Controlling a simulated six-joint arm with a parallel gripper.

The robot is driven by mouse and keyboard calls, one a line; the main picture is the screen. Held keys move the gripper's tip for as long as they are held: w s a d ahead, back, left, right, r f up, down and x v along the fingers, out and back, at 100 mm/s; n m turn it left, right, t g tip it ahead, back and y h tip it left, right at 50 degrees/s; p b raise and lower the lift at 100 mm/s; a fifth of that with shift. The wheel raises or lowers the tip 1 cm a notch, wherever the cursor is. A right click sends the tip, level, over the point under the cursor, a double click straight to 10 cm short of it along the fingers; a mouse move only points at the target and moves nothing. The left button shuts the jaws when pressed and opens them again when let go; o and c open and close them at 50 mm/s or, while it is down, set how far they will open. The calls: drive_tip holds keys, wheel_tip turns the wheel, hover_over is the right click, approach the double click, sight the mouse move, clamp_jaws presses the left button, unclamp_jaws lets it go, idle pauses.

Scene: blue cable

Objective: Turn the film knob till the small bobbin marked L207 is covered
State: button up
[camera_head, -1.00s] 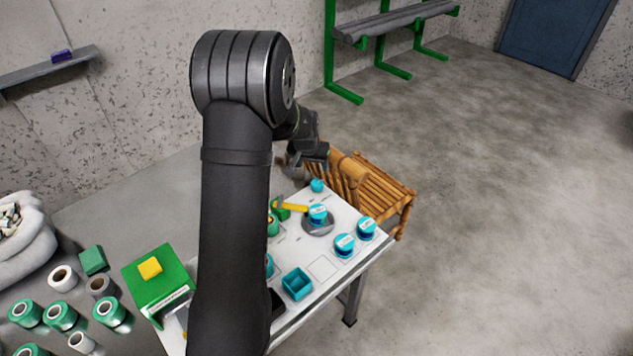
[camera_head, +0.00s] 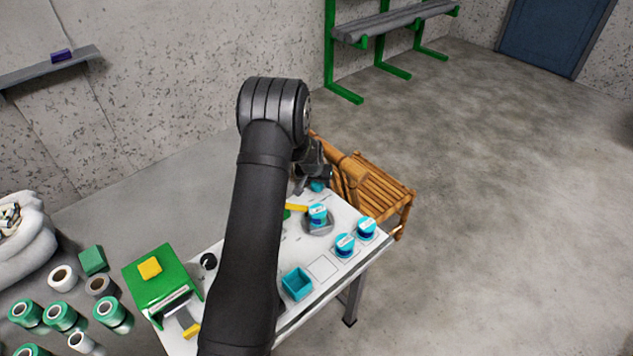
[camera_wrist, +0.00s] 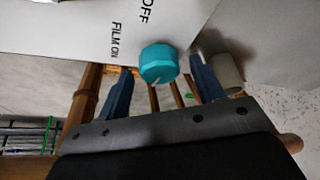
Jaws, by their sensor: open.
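The teal film knob (camera_wrist: 158,63) sits by the printed words OFF and FILM ON in the wrist view; it also shows at the table's far end in the head view (camera_head: 317,186). My gripper (camera_wrist: 162,86) is open and empty, its two blue-grey fingers either side of the knob's near edge, with no clear contact. In the head view my gripper (camera_head: 306,187) is beside the knob, partly behind my arm. A teal bobbin (camera_head: 318,211) stands on a grey round plate (camera_head: 319,228), uncovered. Two more labelled bobbins (camera_head: 345,243) (camera_head: 366,228) stand nearer the right edge. Their marks are too small to read.
A bamboo chair (camera_head: 381,184) stands just beyond the table's far end, close to my gripper. A yellow bar (camera_head: 295,207) lies near the plate. A teal open box (camera_head: 297,283) and a green machine (camera_head: 160,282) are on the table. My arm hides the table's middle.

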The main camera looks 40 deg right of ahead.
drive_tip(key=c, duration=1)
drive_tip(key=shift+f+m, duration=0.1)
drive_tip(key=shift+m, duration=0.2)
drive_tip(key=m, duration=0.1)
drive_tip(key=m+g, duration=0.1)
drive_tip(key=m, duration=0.1)
drive_tip(key=shift+w+g+h, duration=0.15)
drive_tip(key=shift+g+h, duration=0.15)
drive_tip(key=m+g, duration=0.1)
drive_tip(key=m, duration=0.2)
drive_tip(key=shift+w+m, duration=0.1)
drive_tip(key=shift+m, duration=0.3)
drive_tip(key=m+g, duration=0.2)
drive_tip(key=m, duration=0.2)
drive_tip(key=shift+w+m, duration=0.15)
drive_tip(key=shift+m, duration=0.15)
drive_tip(key=shift+m+g+y, duration=0.6)
drive_tip(key=shift+m, duration=1.2)
